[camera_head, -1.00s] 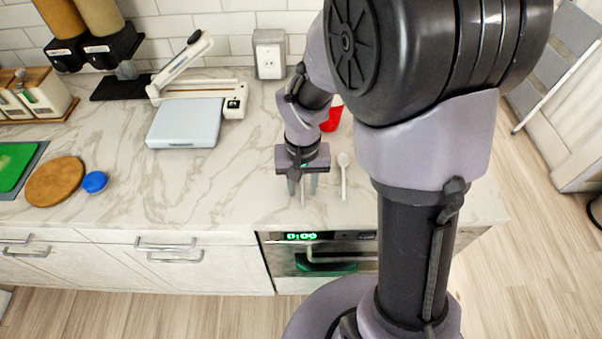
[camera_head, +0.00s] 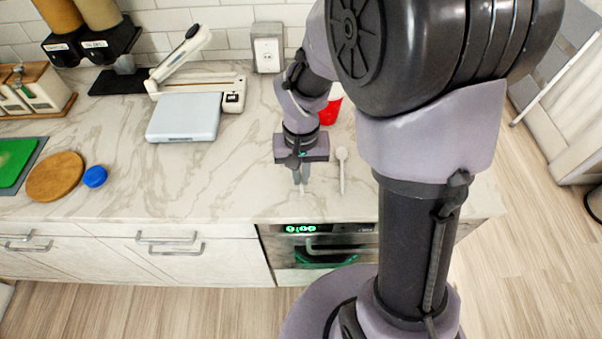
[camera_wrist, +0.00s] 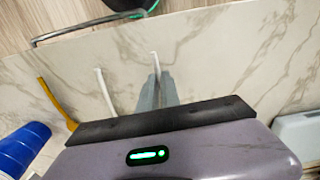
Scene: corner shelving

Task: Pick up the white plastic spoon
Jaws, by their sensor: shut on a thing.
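My gripper (camera_head: 302,182) points down over the front of the marble counter. Its fingers are shut on a slim white utensil (camera_wrist: 155,61), whose thin end shows past the fingertips in the wrist view. The rest of this utensil is hidden by my gripper, so I cannot tell its kind. A white plastic spoon (camera_head: 342,170) lies on the counter just right of my gripper, apart from it, with its round bowl toward the wall. In the wrist view this spoon (camera_wrist: 105,92) lies left of the fingers, its bowl hidden.
A yellow utensil (camera_wrist: 57,103) and a blue cup (camera_wrist: 22,147) lie beyond the spoon in the wrist view. A red cup (camera_head: 330,111) stands behind my gripper. A scale-like device (camera_head: 184,118) is back left.

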